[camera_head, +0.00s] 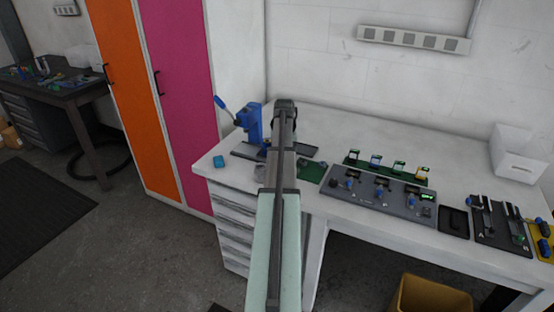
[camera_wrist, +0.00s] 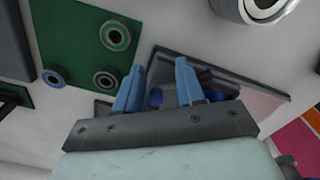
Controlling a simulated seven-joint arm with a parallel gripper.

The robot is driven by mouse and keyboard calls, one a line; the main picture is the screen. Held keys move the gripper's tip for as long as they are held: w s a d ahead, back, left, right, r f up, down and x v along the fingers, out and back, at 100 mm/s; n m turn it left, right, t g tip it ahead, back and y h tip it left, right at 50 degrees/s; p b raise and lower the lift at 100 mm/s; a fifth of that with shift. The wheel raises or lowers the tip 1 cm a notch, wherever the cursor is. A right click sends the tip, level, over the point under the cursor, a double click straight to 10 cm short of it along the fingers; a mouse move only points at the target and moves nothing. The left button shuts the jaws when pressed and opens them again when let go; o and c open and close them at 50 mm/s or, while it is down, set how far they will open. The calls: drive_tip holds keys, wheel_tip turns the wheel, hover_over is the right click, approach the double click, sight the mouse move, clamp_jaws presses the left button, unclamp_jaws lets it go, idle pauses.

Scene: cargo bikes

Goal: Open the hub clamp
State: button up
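The hub clamp (camera_head: 252,124) is a blue upright device on a dark base plate at the left end of the white bench. Its lever, with a blue handle (camera_head: 222,103), sticks out up and to the left. My arm reaches over the bench just right of the clamp and hides part of its base; the fingertips are hidden in the head view. In the wrist view, my gripper (camera_wrist: 158,76) has two light-blue fingers apart, with nothing visibly held. Beyond them lies a dark plate (camera_wrist: 225,82) with dark-blue parts, partly hidden by the fingers.
A green board (camera_wrist: 80,40) with several ring-shaped parts lies beside the fingers. A silver cylinder (camera_wrist: 266,8) shows at the top right there. A small blue block (camera_head: 219,161) lies at the bench's left edge. A grey panel (camera_head: 375,192) with blue knobs is to the right.

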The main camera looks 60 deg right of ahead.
drive_tip(key=shift+r, duration=0.1)
wheel_tip(320, 180, up, 7)
drive_tip(key=shift+r, duration=0.15)
idle(0.9)
idle(0.4)
